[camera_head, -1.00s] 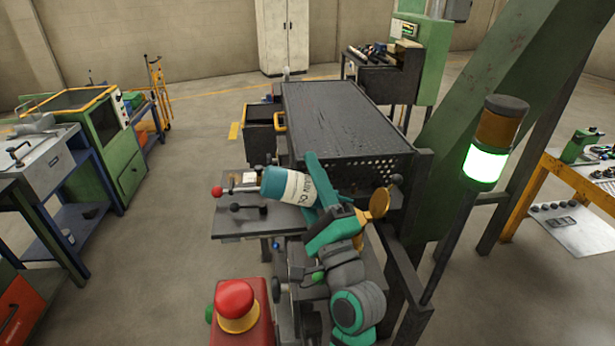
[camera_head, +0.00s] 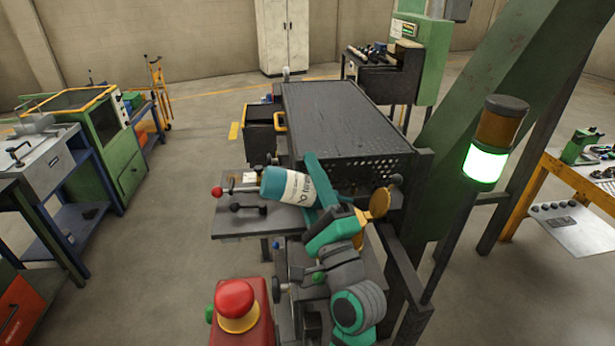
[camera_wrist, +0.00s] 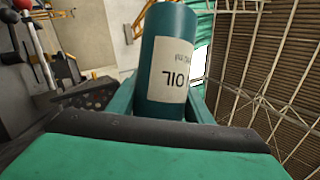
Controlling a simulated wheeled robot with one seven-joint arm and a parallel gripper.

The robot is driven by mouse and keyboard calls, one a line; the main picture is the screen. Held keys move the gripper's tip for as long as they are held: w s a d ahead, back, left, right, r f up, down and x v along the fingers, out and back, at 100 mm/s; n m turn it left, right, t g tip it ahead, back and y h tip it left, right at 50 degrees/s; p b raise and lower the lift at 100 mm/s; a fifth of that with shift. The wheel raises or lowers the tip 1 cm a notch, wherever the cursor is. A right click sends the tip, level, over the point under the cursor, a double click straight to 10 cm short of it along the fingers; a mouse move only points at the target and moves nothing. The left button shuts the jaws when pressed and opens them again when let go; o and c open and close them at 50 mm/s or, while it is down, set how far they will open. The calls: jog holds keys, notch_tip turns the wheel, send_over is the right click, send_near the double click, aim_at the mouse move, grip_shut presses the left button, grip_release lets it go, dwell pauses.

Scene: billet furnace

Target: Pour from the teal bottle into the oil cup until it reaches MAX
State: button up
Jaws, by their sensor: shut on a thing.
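The teal bottle (camera_head: 287,186) has a white label with dark lettering and lies tilted almost on its side in the head view, its teal base end to the left. My gripper (camera_head: 314,190) is shut on it near its right end, above the dark bench by the perforated panel. In the wrist view the bottle (camera_wrist: 167,70) fills the middle, with its label reading OIL upside down, between the gripper's fingers (camera_wrist: 160,105). A round brass lid (camera_head: 379,203) stands just right of my gripper. The oil cup's body and its MAX mark cannot be made out; my arm covers that area.
A red mushroom button (camera_head: 236,300) stands in front. Floor is open on the left.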

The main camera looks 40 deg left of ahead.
jog(key=n+g, duration=0.2)
jog(key=n, duration=0.1)
jog(key=n+g+h, duration=0.1)
jog(key=n+g, duration=0.1)
jog(key=n, duration=0.2)
jog(key=n+g, duration=0.2)
jog(key=n, duration=0.2)
jog(key=shift+s+r, duration=0.1)
jog(key=shift+s, duration=0.05)
jog(key=shift+w+d+r+n+g+h, duration=0.15)
jog(key=shift+r+n+h, duration=0.2)
jog(key=shift+n, duration=0.3)
jog(key=shift+w+r+n+g+h, duration=0.1)
jog(key=shift+r+n+g+h, duration=0.15)
jog(key=shift+n, duration=0.35)
jog(key=shift+w+d+r+n+g+h, duration=0.1)
jog(key=shift+r+n+h, duration=0.3)
jog(key=shift+n, duration=0.25)
